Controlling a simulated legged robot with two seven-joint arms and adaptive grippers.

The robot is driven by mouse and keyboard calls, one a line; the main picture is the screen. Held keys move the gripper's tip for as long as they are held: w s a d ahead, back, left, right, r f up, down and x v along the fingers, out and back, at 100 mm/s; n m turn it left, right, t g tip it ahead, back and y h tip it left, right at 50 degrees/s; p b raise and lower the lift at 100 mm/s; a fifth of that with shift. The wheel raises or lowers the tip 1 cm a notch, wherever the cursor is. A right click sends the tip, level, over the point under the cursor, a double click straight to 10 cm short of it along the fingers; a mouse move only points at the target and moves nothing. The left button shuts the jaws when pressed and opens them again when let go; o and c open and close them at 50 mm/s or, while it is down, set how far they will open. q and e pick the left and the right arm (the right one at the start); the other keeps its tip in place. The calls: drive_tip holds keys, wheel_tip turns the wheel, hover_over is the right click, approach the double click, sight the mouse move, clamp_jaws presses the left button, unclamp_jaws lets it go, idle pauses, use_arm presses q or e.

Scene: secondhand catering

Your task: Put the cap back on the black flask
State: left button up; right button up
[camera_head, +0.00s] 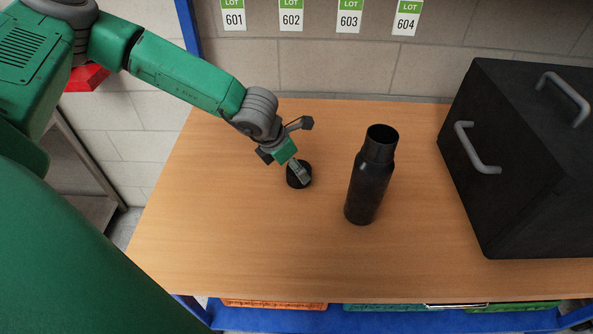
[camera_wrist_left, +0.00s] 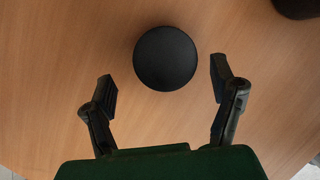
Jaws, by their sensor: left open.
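The black flask (camera_head: 370,180) stands upright and uncapped on the wooden table, right of my left gripper in the head view. Its base shows at the top right corner of the left wrist view (camera_wrist_left: 298,8). The black cap (camera_head: 299,178) sits on the table left of the flask. In the left wrist view the round cap (camera_wrist_left: 165,58) lies just beyond the fingertips, centred between them. My left gripper (camera_head: 293,168) is open and empty above the cap; its two fingers (camera_wrist_left: 164,84) are spread wide. In the head view the gripper partly covers the cap. My right gripper is not in view.
A large black box (camera_head: 520,160) with grey handles stands on the right of the table (camera_head: 250,240). Lot cards hang on the wall behind. Coloured crates (camera_head: 275,304) sit below the front edge. The table's front and left are clear.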

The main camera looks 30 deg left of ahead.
use_arm(q)
drive_tip(key=x, duration=0.2)
drive_tip(key=shift+w+d+f, duration=0.15)
drive_tip(key=shift+w+f, duration=0.1)
drive_tip(key=shift+f, duration=0.05)
drive_tip(key=shift+w+d+f, duration=0.1)
drive_tip(key=shift+d+f, duration=0.15)
drive_tip(key=shift+d, duration=0.05)
drive_tip(key=shift+d+r, duration=0.1)
drive_tip(key=shift+d, duration=0.2)
drive_tip(key=shift+a, duration=0.4)
drive_tip(key=c, duration=1.1)
drive_tip(key=shift+a, duration=0.15)
drive_tip(key=shift+c, duration=0.5)
drive_tip(key=shift+d+r, duration=0.25)
drive_tip(key=shift+r, duration=0.05)
wheel_tip(320, 180, up, 9)
drive_tip(key=shift+a+r+p, duration=0.1)
drive_tip(key=shift+a+p, duration=0.05)
drive_tip(key=shift+p, duration=0.25)
